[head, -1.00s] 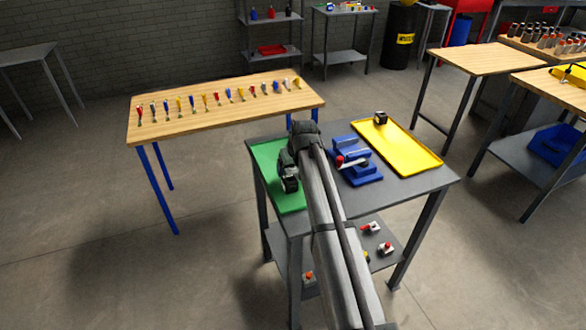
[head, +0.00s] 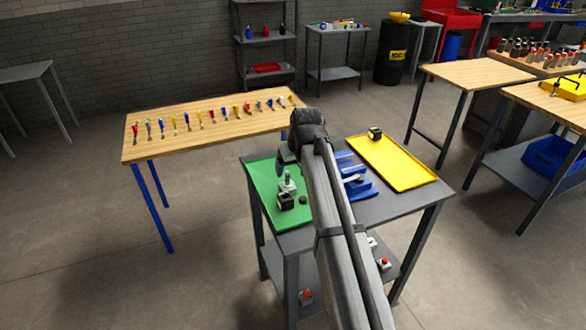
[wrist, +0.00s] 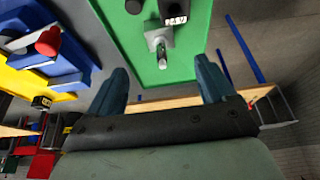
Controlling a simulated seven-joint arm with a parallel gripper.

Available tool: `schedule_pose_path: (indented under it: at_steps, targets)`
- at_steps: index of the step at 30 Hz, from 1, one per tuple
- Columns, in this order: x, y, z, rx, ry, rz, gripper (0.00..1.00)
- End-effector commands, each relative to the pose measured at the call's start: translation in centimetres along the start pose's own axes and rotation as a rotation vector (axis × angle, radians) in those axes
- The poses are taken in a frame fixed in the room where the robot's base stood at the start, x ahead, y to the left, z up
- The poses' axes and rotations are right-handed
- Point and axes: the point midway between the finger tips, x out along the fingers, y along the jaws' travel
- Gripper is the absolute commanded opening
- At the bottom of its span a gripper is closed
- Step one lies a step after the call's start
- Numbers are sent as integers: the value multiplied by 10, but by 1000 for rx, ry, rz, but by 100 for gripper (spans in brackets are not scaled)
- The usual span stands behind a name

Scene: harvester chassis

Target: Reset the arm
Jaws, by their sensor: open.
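My gripper (wrist: 162,76) is open and empty in the wrist view, its two dark blue fingers spread apart. Below it is the green tray (wrist: 190,60), where a grey part (wrist: 160,38) with a black block (wrist: 174,8) sits. In the head view my gripper (head: 286,158) is small and partly hidden by my arm, above the green tray (head: 262,185). The grey part (head: 289,186) and the black block (head: 285,202) stand on that tray, with a small dark round piece (head: 303,200) to the right.
A blue vise (head: 360,188), partly behind my arm, and a yellow tray (head: 410,176) with a small black block (head: 375,134) share the grey table. A wooden table (head: 150,148) with a row of coloured-handled tools stands behind. Small parts lie on the lower shelf (head: 274,268).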

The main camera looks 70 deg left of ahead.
Motion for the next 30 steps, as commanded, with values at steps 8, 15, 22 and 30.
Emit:
schedule_pose_path:
  at_steps: [8, 15, 22, 30]
  targets:
    - [0, 0, 0, 0, 0, 0, 83]
    - [0, 2, 2, 1, 0, 1, 83]
    - [4, 31, 43, 18, 1, 22, 83]
    - [11, 94, 119, 73, 2, 61, 83]
